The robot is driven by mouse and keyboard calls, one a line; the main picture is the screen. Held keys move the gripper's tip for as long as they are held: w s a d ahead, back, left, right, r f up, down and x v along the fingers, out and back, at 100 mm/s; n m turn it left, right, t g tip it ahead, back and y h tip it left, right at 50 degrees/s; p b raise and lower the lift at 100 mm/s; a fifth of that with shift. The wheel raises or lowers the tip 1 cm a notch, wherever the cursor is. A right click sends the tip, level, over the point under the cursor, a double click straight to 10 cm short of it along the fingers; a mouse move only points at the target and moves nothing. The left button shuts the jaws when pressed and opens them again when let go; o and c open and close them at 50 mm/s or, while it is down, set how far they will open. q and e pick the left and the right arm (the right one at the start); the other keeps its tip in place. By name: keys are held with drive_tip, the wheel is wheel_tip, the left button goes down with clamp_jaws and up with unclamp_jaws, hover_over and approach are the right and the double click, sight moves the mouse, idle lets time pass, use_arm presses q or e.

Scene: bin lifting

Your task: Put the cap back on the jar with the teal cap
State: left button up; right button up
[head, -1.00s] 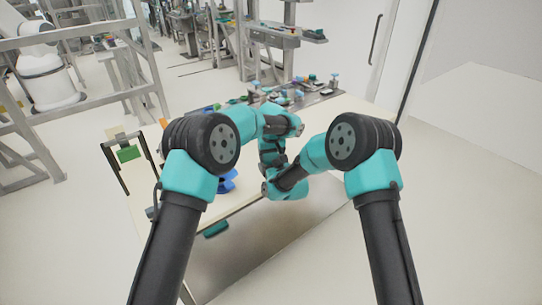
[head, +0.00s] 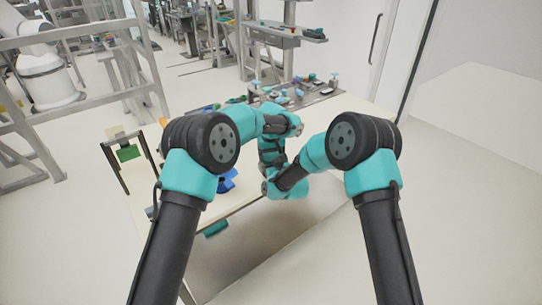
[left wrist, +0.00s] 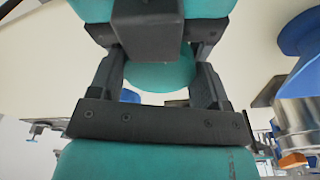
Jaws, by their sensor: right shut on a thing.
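In the left wrist view a smooth teal round thing (left wrist: 160,77), which looks like the teal cap, sits between two dark fingers. A wide dark gripper bar crosses below it, and another dark gripper housing with teal parts covers its top. The two grippers overlap closely here; I take my right gripper (left wrist: 158,85) to be shut on the teal cap. The opening of my left gripper cannot be told. In the head view my two forearms meet at the middle of the table and hide both grippers. The teal-capped jar cannot be made out.
A blue flared thing on a shiny metal cylinder (left wrist: 300,112) stands at the right of the left wrist view. The pale table (head: 247,196) carries blue pieces (head: 228,182) left of my arms and several small items at its far end. Its right far part is bare.

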use_arm(q)
drive_tip(key=shift+a+f, duration=0.1)
drive_tip(key=shift+f, duration=0.45)
use_arm(e)
drive_tip(key=shift+w+a+r, duration=0.1)
drive_tip(key=shift+a+r, duration=0.05)
drive_tip(key=shift+r, duration=0.3)
use_arm(q)
drive_tip(key=shift+r, duration=0.55)
drive_tip(key=r, duration=0.3)
drive_tip(key=shift+s+d+r, duration=0.2)
drive_tip(key=shift+s+d, duration=0.05)
drive_tip(key=shift+s, duration=0.05)
use_arm(e)
drive_tip(key=shift+f, duration=0.3)
use_arm(q)
drive_tip(key=shift+c, duration=0.3)
drive_tip(key=shift+w+a, duration=0.1)
drive_tip(key=c, duration=1.1)
drive_tip(key=shift+o, duration=0.2)
drive_tip(key=shift+f, duration=0.75)
